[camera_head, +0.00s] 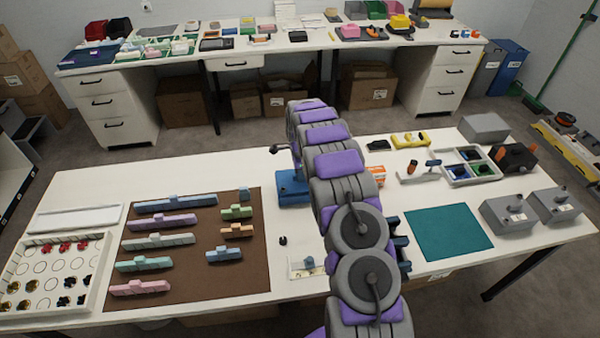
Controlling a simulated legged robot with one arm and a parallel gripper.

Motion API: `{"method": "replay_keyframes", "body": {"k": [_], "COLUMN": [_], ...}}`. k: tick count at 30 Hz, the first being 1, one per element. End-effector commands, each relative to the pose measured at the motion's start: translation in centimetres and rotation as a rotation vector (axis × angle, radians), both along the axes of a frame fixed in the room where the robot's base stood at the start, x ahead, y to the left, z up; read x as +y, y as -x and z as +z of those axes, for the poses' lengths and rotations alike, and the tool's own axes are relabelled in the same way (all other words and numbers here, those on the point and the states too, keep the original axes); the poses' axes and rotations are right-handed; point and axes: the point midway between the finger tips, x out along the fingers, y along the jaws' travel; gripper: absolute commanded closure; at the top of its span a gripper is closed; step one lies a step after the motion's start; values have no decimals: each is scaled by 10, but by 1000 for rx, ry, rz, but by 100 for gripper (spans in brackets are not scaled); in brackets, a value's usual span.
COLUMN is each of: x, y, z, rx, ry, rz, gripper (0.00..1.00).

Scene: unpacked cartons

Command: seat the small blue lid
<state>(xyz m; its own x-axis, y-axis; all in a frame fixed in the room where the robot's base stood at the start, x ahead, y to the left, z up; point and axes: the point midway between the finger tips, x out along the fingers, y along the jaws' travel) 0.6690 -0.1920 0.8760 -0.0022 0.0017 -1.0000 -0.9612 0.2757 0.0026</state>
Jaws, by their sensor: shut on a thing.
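My arm rises through the middle of the view and bends down at its far end. A dark part of my gripper (279,149) shows to the left of that end. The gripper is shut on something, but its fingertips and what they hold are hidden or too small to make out. A blue box-like piece (291,188) is just below the gripper in the view, partly covered by the arm; I cannot tell whether they touch. A short blue piece with a raised knob (224,254) lies on the brown mat (205,279). I cannot tell which blue piece is the small blue lid.
Several long coloured pieces lie on the mat. A white tray (101,268) of small parts is at left. A small white holder (303,272) stands left of my arm. A teal mat (448,232), grey boxes (508,215) and a divided tray (469,167) are at right.

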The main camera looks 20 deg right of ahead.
Motion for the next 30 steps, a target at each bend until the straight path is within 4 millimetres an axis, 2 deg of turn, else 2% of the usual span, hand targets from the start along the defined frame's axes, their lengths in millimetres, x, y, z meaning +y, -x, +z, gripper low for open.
{"method": "replay_keyframes", "body": {"k": [8, 9, 18, 26, 30], "x": [0, 0, 0, 0, 0], "y": [0, 0, 0, 0, -1], "z": [-7, -8, -7, -6, 6], "rx": [0, -1, -1, -1, -4], "ry": [0, 0, 0, 0, 1], "rz": [0, 0, 0, 0, -1], "gripper": [100, 84, 56, 56, 56]}}
